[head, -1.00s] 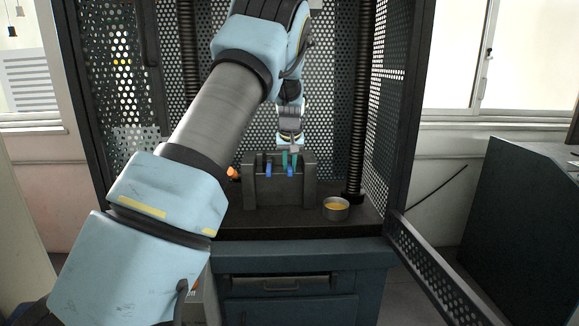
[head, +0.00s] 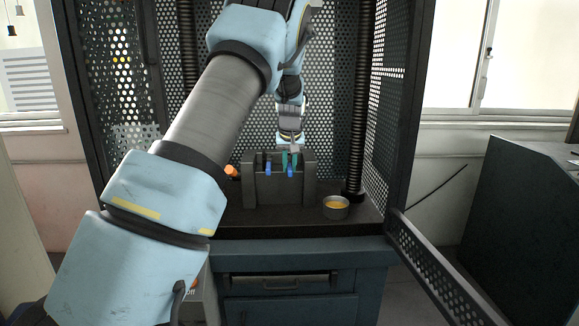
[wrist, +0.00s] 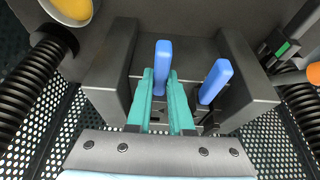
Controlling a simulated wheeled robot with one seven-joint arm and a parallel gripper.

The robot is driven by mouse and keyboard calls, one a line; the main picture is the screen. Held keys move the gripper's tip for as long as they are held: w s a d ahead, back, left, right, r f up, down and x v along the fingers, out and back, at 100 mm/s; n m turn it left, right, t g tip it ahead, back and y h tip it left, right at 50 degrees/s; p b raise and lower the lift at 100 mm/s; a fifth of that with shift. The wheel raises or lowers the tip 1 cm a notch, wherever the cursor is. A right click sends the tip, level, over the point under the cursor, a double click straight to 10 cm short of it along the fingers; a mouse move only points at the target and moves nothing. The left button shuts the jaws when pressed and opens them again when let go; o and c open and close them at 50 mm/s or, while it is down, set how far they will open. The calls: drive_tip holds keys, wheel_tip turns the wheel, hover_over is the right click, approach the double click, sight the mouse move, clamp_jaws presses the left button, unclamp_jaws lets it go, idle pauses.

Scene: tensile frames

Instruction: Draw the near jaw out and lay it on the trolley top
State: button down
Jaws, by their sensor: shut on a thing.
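Two blue jaw handles stand in the dark grey block (head: 308,185) inside the mesh cage. In the head view the left handle (head: 267,167) is free. The right handle (head: 291,172) is at my gripper (head: 290,160), whose teal fingers point down. In the wrist view my gripper (wrist: 167,100) is shut on this handle (wrist: 161,62), with one teal finger on each side. The other handle (wrist: 216,82) stands apart to the right there. The jaw bodies below the handles are largely hidden in the block. I cannot make out a trolley top for certain.
A round cup with yellow contents (head: 335,208) stands right of the block; it also shows in the wrist view (wrist: 73,10). An orange knob (head: 231,171) is at the block's left. A ribbed dark column (head: 356,110) rises behind the cup. The mesh door (head: 440,265) hangs open at right.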

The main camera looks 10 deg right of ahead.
drive_tip(key=s+a+b, duration=0.1)
drive_tip(key=s, duration=0.6)
drive_tip(key=shift+s+a+b, duration=0.2)
drive_tip(key=shift+b, duration=0.15)
idle(0.6)
drive_tip(key=shift+r, duration=0.15)
drive_tip(key=p+v, duration=0.2)
drive_tip(key=v, duration=0.1)
drive_tip(key=shift+s, duration=0.35)
idle(0.4)
drive_tip(key=shift+s, duration=0.1)
